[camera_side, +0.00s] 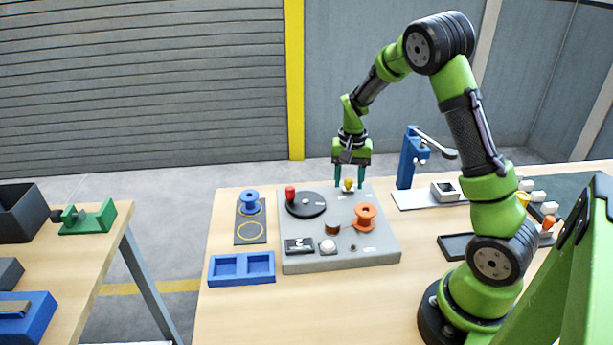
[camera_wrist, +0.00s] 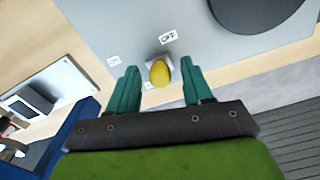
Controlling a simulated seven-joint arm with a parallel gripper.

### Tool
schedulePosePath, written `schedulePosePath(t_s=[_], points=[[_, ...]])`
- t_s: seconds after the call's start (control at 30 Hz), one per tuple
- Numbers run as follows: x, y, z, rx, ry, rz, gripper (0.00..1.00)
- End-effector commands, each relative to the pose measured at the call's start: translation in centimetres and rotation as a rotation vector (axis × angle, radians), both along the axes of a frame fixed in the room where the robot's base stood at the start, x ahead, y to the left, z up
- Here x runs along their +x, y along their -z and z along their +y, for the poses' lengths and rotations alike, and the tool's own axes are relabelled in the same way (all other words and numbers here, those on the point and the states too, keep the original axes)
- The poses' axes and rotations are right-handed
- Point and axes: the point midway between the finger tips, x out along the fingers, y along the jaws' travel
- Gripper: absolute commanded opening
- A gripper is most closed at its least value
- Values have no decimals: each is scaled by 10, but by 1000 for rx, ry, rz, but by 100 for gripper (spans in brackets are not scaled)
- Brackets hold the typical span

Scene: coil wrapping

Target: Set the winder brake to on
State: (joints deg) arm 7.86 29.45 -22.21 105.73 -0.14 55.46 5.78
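The winder brake appears as a small yellow knob (camera_side: 347,184) at the back edge of the grey winder base (camera_side: 300,265). In the wrist view the yellow knob (camera_wrist: 159,73) stands on a small light plate, with an OFF label (camera_wrist: 168,37) above it and what looks like an ON label (camera_wrist: 114,60) to its left. I cannot tell clearly which setting it is at. My gripper (camera_side: 349,180) points down over the knob. In the wrist view its teal fingers (camera_wrist: 159,66) are open, one on each side of the knob, with gaps visible on both sides.
The winder base carries a black disc (camera_side: 306,204) with a red handle (camera_side: 290,193) and an orange spool (camera_side: 364,217). A blue post with a lever (camera_side: 408,160) stands to the right. A blue tray (camera_side: 242,268) and a blue spool on a mat (camera_side: 250,200) are left.

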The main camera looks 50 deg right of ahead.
Motion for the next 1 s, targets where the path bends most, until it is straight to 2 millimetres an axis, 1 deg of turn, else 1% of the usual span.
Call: schedulePosePath(t_s=[0.03, 0.3, 0.33, 0.6, 0.67, 0.83, 1.0], points=[[0, 0, 0, 0, 0, 0, 43], [0, 0, 0, 0, 0, 0, 1], [0, 0, 0, 0, 0, 0, 0], [-1, -1, -2, 0, 1, 0, 0], [-5, -1, -5, 0, 2, 0, 0], [-23, -1, -23, 2, 5, 1, 0], [-27, -1, -27, 0, 0, 2, 0]])
